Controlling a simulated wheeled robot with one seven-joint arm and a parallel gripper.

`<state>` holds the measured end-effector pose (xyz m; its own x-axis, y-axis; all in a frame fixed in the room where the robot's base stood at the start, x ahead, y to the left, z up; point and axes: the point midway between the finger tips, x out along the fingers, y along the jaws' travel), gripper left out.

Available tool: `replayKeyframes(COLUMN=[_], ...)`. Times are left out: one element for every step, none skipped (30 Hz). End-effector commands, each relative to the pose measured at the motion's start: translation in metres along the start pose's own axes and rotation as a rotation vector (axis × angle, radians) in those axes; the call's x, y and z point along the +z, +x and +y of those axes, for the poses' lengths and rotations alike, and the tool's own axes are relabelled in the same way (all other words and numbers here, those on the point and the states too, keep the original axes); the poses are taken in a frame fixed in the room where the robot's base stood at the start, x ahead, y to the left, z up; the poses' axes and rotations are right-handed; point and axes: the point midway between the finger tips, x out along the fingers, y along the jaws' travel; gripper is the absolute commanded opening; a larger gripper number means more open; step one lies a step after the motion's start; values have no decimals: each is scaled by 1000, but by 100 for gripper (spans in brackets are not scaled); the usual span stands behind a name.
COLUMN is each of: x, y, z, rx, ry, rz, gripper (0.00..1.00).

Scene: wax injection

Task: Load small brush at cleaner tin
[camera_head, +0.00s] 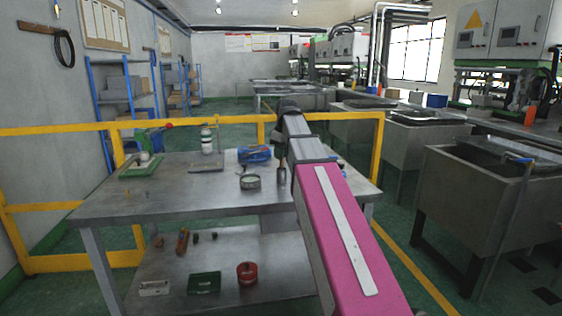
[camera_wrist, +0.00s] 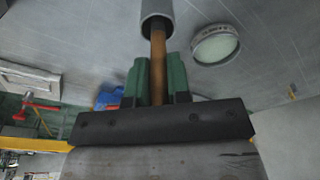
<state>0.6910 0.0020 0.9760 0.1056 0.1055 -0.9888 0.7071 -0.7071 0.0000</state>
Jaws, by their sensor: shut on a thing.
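My gripper (camera_wrist: 158,82), with green fingers, is shut on the handle. The cleaner tin (camera_head: 250,184) is a round open tin on the metal table, left of the brush. It also shows in the wrist view (camera_wrist: 212,29), right of the brush and apart from it, with pale contents.
The metal table (camera_head: 215,212) also bears a blue object (camera_head: 255,154), a white bottle (camera_head: 206,140) and a green tray (camera_head: 141,166). Several small items lie on its lower shelf. A yellow rail (camera_head: 230,119) runs behind it. Metal sinks (camera_head: 470,190) stand at the right.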

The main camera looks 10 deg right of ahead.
Motion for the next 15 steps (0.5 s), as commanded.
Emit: replayKeyframes(x=[-3,-4,-5,-6,-6,-7,-8,-8,-9,-10,-10,-11,-13,-15,-19], y=[-11,-17,-24,-29,-34,-40,-45,-48,-53,-57,-60,-63,-64,-65,-66], z=[1,1,1,1,1,1,1,1,1,1,1,0,-1,-3,-7], rx=[2,2,2,1,1,2,2,1,0,1,1,1,1,0,0], ry=[0,0,0,0,0,0,0,0,0,0,0,-1,-1,-2,-2], rz=[2,3,2,1,2,2,2,1,1,1,1,1,1,1,1], gripper=[0,0,0,0,0,0,0,0,0,0,0,0,0,0,0])
